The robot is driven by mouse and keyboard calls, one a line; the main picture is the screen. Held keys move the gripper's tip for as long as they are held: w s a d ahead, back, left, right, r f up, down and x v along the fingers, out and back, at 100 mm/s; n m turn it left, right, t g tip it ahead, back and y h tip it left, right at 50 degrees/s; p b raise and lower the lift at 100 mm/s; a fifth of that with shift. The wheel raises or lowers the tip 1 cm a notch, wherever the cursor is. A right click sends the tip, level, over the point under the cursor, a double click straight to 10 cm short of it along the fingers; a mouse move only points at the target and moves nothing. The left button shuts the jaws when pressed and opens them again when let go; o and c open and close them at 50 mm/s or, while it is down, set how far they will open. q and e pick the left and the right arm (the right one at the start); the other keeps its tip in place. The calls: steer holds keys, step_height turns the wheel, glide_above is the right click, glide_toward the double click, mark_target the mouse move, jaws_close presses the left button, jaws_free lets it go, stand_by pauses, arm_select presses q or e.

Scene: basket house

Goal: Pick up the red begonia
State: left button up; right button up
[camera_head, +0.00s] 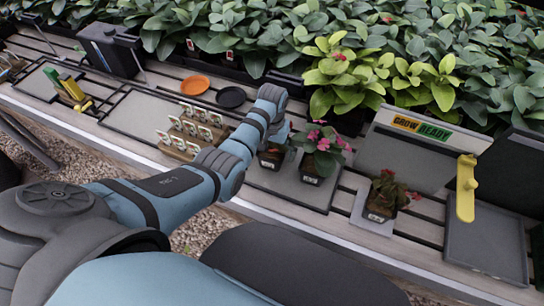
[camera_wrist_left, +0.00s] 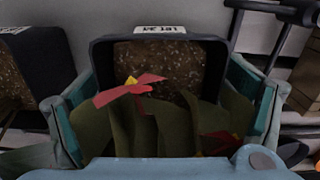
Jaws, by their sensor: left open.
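My left gripper (camera_head: 278,135) is open over a small dark pot (camera_head: 270,158) in the head view and hides most of its plant. In the left wrist view my left gripper (camera_wrist_left: 168,112) has one finger on each side of the plant, which has green leaves and red flowers with yellow centres (camera_wrist_left: 132,88). It stands in a dark pot with a white label (camera_wrist_left: 160,30). I cannot tell whether the fingers touch the pot. Another potted plant with reddish flowers (camera_head: 385,192) stands further right on a small light tray. My right gripper is out of view.
A pink-flowered potted plant (camera_head: 322,148) stands just right of my left gripper; a neighbouring pot shows in the wrist view (camera_wrist_left: 25,70). Labelled small items (camera_head: 190,130) stand to the left, with orange (camera_head: 195,85) and black (camera_head: 231,97) saucers behind. The grey tray (camera_head: 490,248) at right is empty.

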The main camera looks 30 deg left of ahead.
arm_select(q)
steer(key=shift+r, duration=0.15)
steer(key=c, duration=1.4)
steer(key=shift+r, duration=0.1)
steer(key=shift+c, duration=0.2)
